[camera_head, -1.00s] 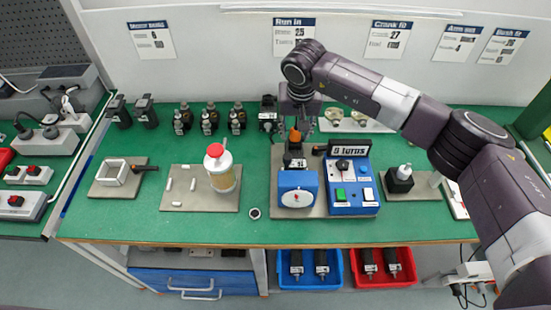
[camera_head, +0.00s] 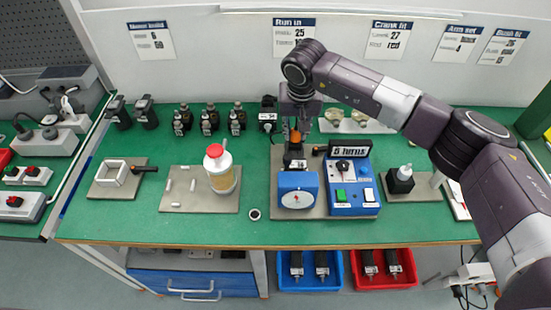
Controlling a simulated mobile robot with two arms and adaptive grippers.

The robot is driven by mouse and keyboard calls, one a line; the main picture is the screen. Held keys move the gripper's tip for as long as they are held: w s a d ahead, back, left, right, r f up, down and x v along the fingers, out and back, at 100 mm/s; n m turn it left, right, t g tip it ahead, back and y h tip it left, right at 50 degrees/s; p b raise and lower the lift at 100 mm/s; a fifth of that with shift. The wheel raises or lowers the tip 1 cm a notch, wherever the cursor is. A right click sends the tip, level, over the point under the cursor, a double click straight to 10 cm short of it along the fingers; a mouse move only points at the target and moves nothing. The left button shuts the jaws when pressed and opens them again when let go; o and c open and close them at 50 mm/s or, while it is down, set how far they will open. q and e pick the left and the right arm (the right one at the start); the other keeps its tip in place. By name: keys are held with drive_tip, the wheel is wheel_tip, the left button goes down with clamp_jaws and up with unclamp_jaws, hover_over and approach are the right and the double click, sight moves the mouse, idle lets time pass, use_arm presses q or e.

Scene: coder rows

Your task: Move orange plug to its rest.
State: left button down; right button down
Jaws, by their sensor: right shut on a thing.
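The orange plug (camera_head: 296,135) is at the back of the blue dial unit, above a black block (camera_head: 295,158) with a small white label. My right gripper (camera_head: 301,131) points down from above and is shut on the plug; its fingers partly hide it. I cannot tell whether the plug touches the black block. No part is clearly marked as its rest. My left gripper is not in view.
The blue dial unit (camera_head: 298,194) and a blue control box (camera_head: 352,190) with "5 turns" stand on a grey plate. A red-capped jar (camera_head: 220,170) is left. A black labelled device (camera_head: 268,114) stands behind. Green bench around (camera_head: 150,222) is free.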

drive_tip(key=shift+w+r, duration=0.1)
drive_tip(key=shift+r, duration=0.1)
drive_tip(key=shift+w+p+v, duration=0.25)
drive_tip(key=shift+p+v, duration=0.2)
drive_tip(key=shift+v, duration=0.6)
drive_tip(key=shift+w+p+v, duration=0.25)
drive_tip(key=shift+p+v, duration=0.15)
drive_tip(key=shift+v, duration=0.7)
drive_tip(key=shift+s+r, duration=0.1)
drive_tip(key=shift+r, duration=0.05)
drive_tip(key=shift+w+p+v, duration=0.15)
drive_tip(key=shift+p+v, duration=0.15)
drive_tip(key=shift+v, duration=0.4)
drive_tip(key=shift+w+p+v, duration=0.2)
drive_tip(key=shift+p+v, duration=0.1)
drive_tip(key=shift+v, duration=0.35)
drive_tip(key=s+a+b, duration=0.2)
drive_tip(key=s+a, duration=0.3)
drive_tip(key=s, duration=0.4)
drive_tip(key=s+a+b, duration=0.3)
drive_tip(key=s+a, duration=0.3)
drive_tip(key=s, duration=0.4)
drive_tip(key=shift+w, duration=0.1)
